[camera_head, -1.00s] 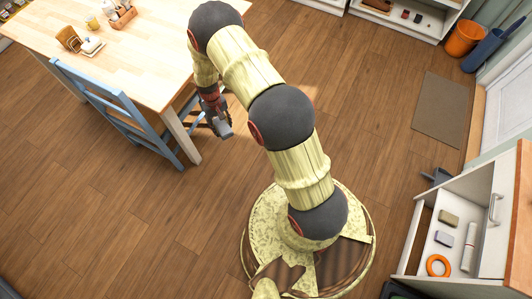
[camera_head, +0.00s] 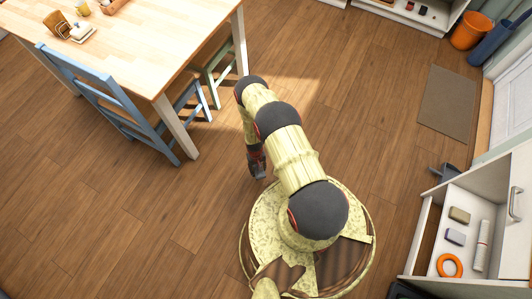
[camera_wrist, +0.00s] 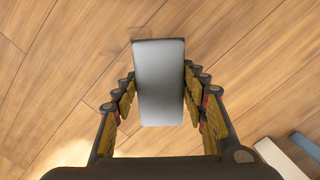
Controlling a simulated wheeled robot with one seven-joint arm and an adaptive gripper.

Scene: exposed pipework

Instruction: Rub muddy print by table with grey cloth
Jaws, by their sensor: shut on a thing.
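The grey cloth (camera_wrist: 160,55) shows in the wrist view as a smooth, flat, oblong grey piece. My gripper (camera_wrist: 159,85) is shut on it, with one finger on each long side. In the head view my gripper (camera_head: 257,165) hangs low over the wooden floor, close to my base and right of the table (camera_head: 150,60). The cloth is hard to make out there. I cannot tell its height above the floor. I cannot make out a muddy print in either view; my arm hides part of the floor.
A blue chair (camera_head: 115,105) and a green stool (camera_head: 215,70) stand at the table. An open drawer (camera_head: 425,235) with several small items is at the right. A brown mat (camera_head: 448,103) and an orange bucket (camera_head: 470,30) lie beyond. The middle floor is clear.

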